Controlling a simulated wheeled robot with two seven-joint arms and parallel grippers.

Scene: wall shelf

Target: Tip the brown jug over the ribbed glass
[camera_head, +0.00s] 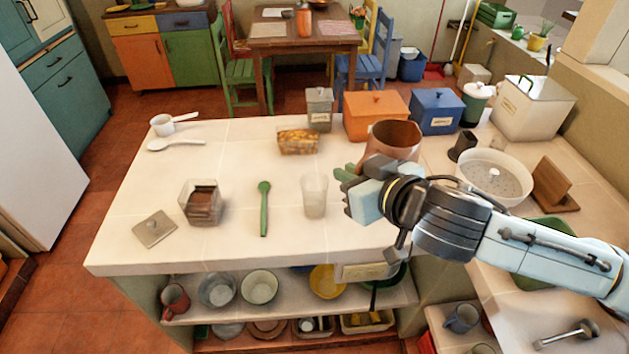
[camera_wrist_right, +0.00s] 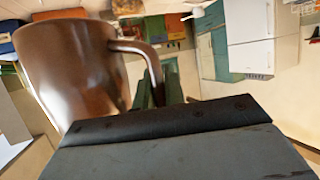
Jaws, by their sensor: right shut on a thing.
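The brown jug (camera_head: 393,138) is to the right of and behind the ribbed glass in the head view, its open mouth visible and its body close to upright. In the right wrist view the jug (camera_wrist_right: 72,70) fills the left side, with its handle (camera_wrist_right: 150,58) reaching down between green fingers. My right gripper (camera_head: 352,180) is shut on the jug, at its handle. The ribbed glass (camera_head: 314,196) stands upright on the counter, left of my right gripper and apart from it. The jug's lower part is hidden behind my gripper. My left gripper is out of view.
On the pale counter (camera_head: 220,245) are a green spoon (camera_head: 264,208), a glass container (camera_head: 202,203), a filled container (camera_head: 298,141) and a grey canister (camera_head: 319,109). Orange (camera_head: 375,115) and blue (camera_head: 436,111) boxes stand behind the jug. A white strainer bowl (camera_head: 494,177) is right.

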